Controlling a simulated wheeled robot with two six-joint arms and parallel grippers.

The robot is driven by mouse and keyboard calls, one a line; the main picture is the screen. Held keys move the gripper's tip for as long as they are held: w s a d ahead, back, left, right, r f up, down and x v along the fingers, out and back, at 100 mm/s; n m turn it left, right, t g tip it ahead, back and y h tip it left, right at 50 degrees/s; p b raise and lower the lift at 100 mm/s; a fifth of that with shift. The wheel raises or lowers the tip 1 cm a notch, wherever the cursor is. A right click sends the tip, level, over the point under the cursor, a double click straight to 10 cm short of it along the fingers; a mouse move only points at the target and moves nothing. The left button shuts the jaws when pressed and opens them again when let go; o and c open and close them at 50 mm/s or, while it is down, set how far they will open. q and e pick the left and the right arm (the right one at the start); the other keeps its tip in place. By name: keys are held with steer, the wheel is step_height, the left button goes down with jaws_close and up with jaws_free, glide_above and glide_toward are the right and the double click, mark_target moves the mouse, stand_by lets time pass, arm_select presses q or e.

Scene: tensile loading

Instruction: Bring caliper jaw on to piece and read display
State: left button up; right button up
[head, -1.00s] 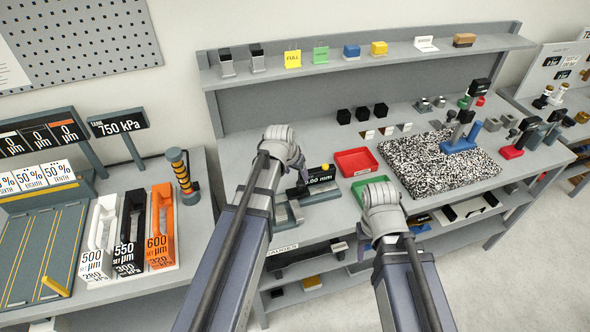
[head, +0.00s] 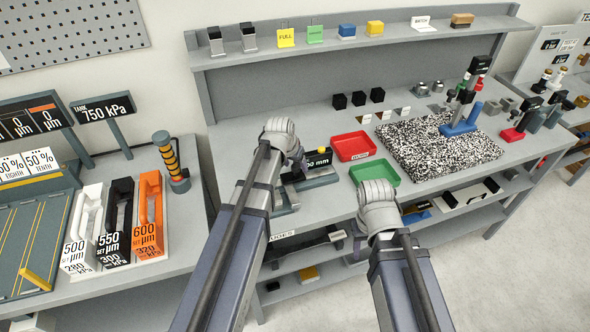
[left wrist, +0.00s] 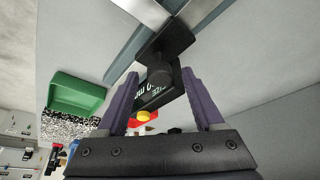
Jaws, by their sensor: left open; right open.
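The caliper (head: 285,202) stands at the front of the grey bench, mostly hidden behind my left arm. Its black display (head: 320,158) shows only partly, ending in "mm"; the full number is covered. My left gripper (head: 299,170) is open at the caliper. In the left wrist view its two purple fingers (left wrist: 160,76) stand on either side of a dark block with a round knob (left wrist: 161,74), with gaps visible. The display shows behind it, with a yellow button (left wrist: 145,116). I cannot make out the piece. My right gripper (head: 358,238) is open and empty near the bench's front edge.
A red tray (head: 353,146) and a green tray (head: 374,172) lie right of the caliper. A speckled plate (head: 437,150) with a blue-based stand (head: 461,120) is farther right. Black blocks (head: 358,98) sit behind. Bare bench shows left of the caliper.

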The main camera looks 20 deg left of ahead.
mark_target(280, 183)
arm_select(q)
steer(key=shift+c, duration=0.3)
jaws_close()
steer(key=shift+s+a, duration=0.75)
steer(key=shift+a, duration=0.35)
steer(key=shift+s+a, duration=0.75)
steer(key=shift+a, duration=0.35)
steer(key=shift+o, duration=0.3)
jaws_free()
steer(key=shift+r, duration=0.1)
steer(key=p+v, duration=0.7)
steer(key=shift+r, duration=0.35)
